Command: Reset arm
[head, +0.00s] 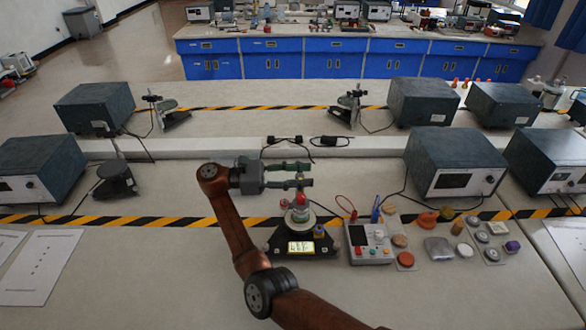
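My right arm (233,228) is brown with dark joints and rises from the bottom of the head view, bending at an elbow on the left. My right gripper (303,174) points to the right, with its two greenish fingers apart. It is over the bench, just above and behind a small red-and-green object (301,200) on a dark-based device (280,240) with a round plate. A thin upright part shows by the fingertips; I cannot tell whether it touches them. My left gripper is not in view.
A grey meter (367,242) stands right of the device, with several small round items and a clear packet (439,249) beyond it. Grey instrument boxes (452,162) line both sides. Paper sheets (40,265) lie at the left.

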